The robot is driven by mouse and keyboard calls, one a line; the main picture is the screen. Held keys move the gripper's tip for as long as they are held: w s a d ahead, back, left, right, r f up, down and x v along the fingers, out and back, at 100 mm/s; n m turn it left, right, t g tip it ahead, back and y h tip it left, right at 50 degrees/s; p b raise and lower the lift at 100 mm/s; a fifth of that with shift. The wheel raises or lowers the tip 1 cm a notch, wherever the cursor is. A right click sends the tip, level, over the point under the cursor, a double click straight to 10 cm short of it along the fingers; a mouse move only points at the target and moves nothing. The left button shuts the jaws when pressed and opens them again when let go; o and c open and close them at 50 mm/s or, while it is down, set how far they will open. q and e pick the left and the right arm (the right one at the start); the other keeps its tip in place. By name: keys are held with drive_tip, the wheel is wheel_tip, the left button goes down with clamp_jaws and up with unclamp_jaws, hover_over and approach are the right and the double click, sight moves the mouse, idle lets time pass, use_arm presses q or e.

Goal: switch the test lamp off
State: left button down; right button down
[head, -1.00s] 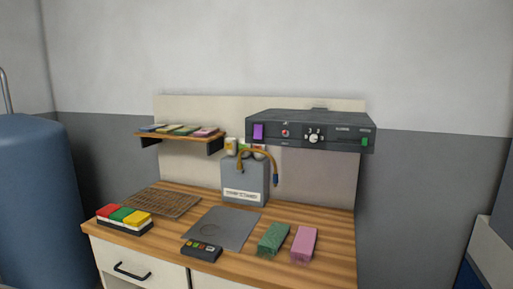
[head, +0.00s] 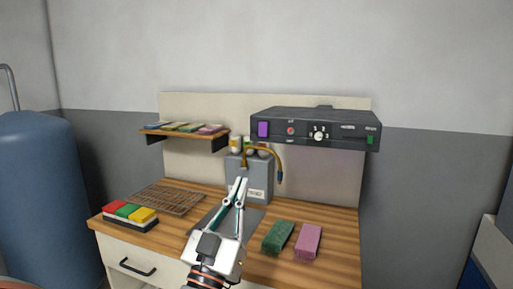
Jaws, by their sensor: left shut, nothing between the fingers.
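A dark control unit (head: 345,143) is mounted on the back panel above the bench. Its front has a purple rocker switch (head: 263,130), a small round red part (head: 290,131), a white dial (head: 318,136) and a green switch (head: 370,140) at the right end. Labels are too small to read, so I cannot tell which part belongs to the test lamp. My left gripper (head: 241,182) is shut and empty, pointing up in front of the grey box (head: 262,185), below and left of the unit. It hides part of the grey mat (head: 208,222). My right gripper is out of view.
A block with red, green and yellow tops (head: 129,214) and a wire rack (head: 168,199) lie at left. Green (head: 278,237) and pink (head: 307,243) blocks lie at right. A shelf (head: 183,134) hangs upper left. A blue tank (head: 45,205) stands far left.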

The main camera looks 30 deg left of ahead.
sight(261, 132)
use_arm(q)
drive_tip(key=shift+s+a+r+y, duration=0.15)
drive_tip(key=shift+s+r+y, duration=0.2)
drive_tip(key=shift+r, duration=0.4)
drive_tip(key=p+x, duration=0.1)
drive_tip(key=x, duration=0.3)
drive_tip(key=f+p+x, duration=0.1)
drive_tip(key=p+x, duration=0.1)
drive_tip(key=x, duration=0.2)
drive_tip(key=w+p+x, duration=0.1)
drive_tip(key=x, duration=0.3)
drive_tip(key=shift+f+p, duration=0.3)
drive_tip(key=shift+p, duration=0.1)
drive_tip(key=shift+w+a, duration=0.15)
drive_tip(key=shift+w, duration=0.4)
drive_tip(key=shift+w+f, duration=0.1)
